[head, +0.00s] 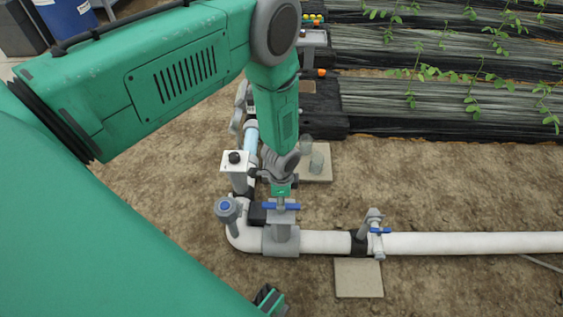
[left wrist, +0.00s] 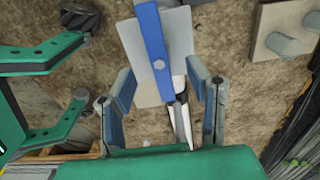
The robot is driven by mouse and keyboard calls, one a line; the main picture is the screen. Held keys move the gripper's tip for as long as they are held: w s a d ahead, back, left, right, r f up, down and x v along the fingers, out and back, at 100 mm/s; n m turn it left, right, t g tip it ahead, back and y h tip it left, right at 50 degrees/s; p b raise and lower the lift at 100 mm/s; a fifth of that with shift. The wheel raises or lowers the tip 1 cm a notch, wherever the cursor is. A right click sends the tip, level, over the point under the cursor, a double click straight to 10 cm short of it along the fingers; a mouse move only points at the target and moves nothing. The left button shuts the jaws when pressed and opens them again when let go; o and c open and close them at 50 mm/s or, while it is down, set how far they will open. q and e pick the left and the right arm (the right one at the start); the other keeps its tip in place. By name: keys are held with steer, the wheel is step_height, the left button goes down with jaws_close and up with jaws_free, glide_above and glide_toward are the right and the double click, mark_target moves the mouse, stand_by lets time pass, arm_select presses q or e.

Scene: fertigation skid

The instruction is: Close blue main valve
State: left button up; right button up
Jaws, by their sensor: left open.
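A valve with a blue bar handle (head: 292,206) stands on a grey fitting (head: 281,240) in the white pipe, near the bend. In the head view the handle runs left to right, roughly along the pipe. My left gripper (head: 281,190) points down just above it and partly hides it. In the left wrist view the handle (left wrist: 153,45) extends from the top edge toward the space between the open fingers of my left gripper (left wrist: 163,105); contact cannot be told. My right gripper (left wrist: 88,65) shows at the left with its fingers apart; part of it shows at the head view's bottom edge (head: 269,300).
A smaller blue-handled valve (head: 377,229) sits farther right on the white pipe (head: 470,243). A blue-grey round knob (head: 227,207) and a white box with a black knob (head: 235,160) stand close left. Plant rows (head: 440,100) lie behind; bare soil is in front.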

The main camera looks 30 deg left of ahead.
arm_select(q)
steer(key=shift+f, duration=0.1)
steer(key=shift+f+b, duration=1.75)
steer(key=shift+f, duration=0.35)
